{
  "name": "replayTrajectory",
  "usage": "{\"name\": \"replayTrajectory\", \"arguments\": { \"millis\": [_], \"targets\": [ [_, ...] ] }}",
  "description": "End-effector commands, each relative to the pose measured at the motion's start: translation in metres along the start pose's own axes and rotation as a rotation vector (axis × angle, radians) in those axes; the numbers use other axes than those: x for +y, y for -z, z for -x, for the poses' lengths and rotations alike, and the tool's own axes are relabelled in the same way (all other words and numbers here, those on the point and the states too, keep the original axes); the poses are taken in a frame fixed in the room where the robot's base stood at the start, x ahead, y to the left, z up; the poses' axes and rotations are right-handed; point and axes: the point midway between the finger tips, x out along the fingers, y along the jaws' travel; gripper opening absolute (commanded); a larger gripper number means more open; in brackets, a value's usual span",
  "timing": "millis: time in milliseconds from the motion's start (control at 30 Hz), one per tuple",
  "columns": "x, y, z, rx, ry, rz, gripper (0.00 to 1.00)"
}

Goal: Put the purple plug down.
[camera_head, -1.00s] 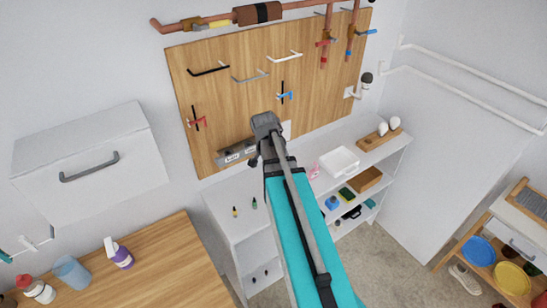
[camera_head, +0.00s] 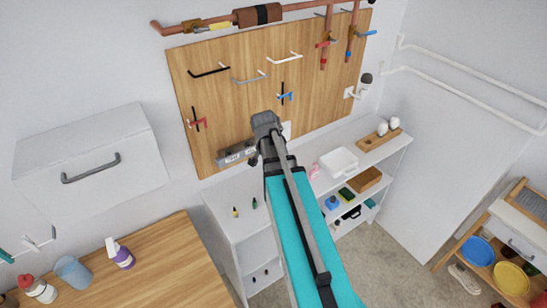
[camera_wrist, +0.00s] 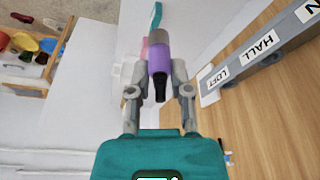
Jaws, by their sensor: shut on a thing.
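The purple plug (camera_wrist: 160,60) is between the two fingers of my gripper (camera_wrist: 159,76) in the wrist view. It has a grey-brown far end, a purple body and a dark near end. My gripper is shut on it, with one grey finger on each side. The plug appears clear of the grey labelled strip (camera_wrist: 262,52), which reads LOFT and HALL. In the head view this strip (camera_head: 237,152) is at the foot of the wooden board, left of my arm. My arm hides the gripper and plug there.
A white shelf unit (camera_head: 225,200) stands below the wooden board (camera_head: 225,110), with two small dark bottles on its left top. A white tray (camera_head: 339,161) and a wooden holder (camera_head: 378,140) are on the right top. A wooden table (camera_head: 150,265) is at lower left.

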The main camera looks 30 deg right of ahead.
Motion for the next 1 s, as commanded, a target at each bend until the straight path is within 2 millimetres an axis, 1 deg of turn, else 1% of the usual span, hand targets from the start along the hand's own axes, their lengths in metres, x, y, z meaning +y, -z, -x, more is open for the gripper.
{"name": "replayTrajectory", "arguments": {
  "millis": [267,467,667,1000],
  "targets": [
    [0.000,-0.001,-0.004,0.000,0.000,0.000,0.00],
    [0.000,-0.006,-0.021,0.000,0.000,0.000,0.00],
    [0.000,-0.014,-0.050,0.000,0.000,0.000,0.00],
    [0.000,-0.029,-0.104,0.000,0.000,0.000,0.00]
  ]
}}
